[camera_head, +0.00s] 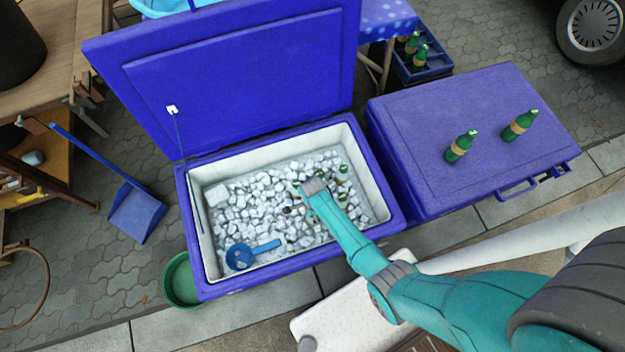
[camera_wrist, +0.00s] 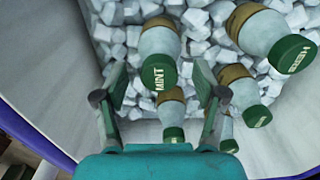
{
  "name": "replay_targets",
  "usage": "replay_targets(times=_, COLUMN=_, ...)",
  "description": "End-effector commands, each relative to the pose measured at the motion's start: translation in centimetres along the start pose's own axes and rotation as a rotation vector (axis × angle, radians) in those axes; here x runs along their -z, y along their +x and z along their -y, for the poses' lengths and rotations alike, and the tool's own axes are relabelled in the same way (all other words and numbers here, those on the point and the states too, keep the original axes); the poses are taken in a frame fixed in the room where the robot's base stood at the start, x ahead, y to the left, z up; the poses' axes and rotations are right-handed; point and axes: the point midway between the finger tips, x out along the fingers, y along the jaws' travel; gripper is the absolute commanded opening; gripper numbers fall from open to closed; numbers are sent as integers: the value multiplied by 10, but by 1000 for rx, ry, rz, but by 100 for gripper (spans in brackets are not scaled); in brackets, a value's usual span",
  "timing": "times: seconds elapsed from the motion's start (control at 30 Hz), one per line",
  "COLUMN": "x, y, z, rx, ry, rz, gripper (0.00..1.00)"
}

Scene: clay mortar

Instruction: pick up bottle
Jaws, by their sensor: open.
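My gripper (camera_wrist: 162,88) is open, with its two fingers spread inside the blue cooler (camera_head: 388,228). In the wrist view, a bottle with a green cap marked MINT (camera_wrist: 158,45) stands between and just beyond the fingertips. A second green-capped bottle (camera_wrist: 172,108) shows between the fingers, nearer my palm. A third bottle (camera_wrist: 262,33) is at the upper right, with others (camera_wrist: 245,92) below it. The bottles have gold-brown bands and sit among ice. I cannot tell whether a finger touches any bottle. In the head view, my arm partly hides them.
The cooler's lid (camera_head: 240,75) stands open behind. A blue scoop (camera_head: 240,256) lies on the ice. A closed cooler (camera_head: 420,120) at right carries two bottles (camera_head: 460,146) (camera_head: 520,125). A green bucket (camera_head: 180,283) and a dustpan (camera_head: 138,210) are at left.

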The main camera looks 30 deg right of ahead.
Motion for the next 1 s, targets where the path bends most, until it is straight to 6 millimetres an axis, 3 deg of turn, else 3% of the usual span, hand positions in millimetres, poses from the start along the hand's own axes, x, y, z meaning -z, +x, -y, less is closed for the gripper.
replay_targets(times=0.2, x=0, y=15, z=0, rx=-1, ry=0, rz=0, gripper=71)
replay_targets(times=0.47, x=0, y=16, z=0, rx=0, ry=0, rz=0, gripper=71)
replay_targets(times=0.73, x=0, y=16, z=0, rx=0, ry=0, rz=0, gripper=3)
replay_targets(times=1.0, x=0, y=16, z=0, rx=0, ry=0, rz=0, gripper=0)
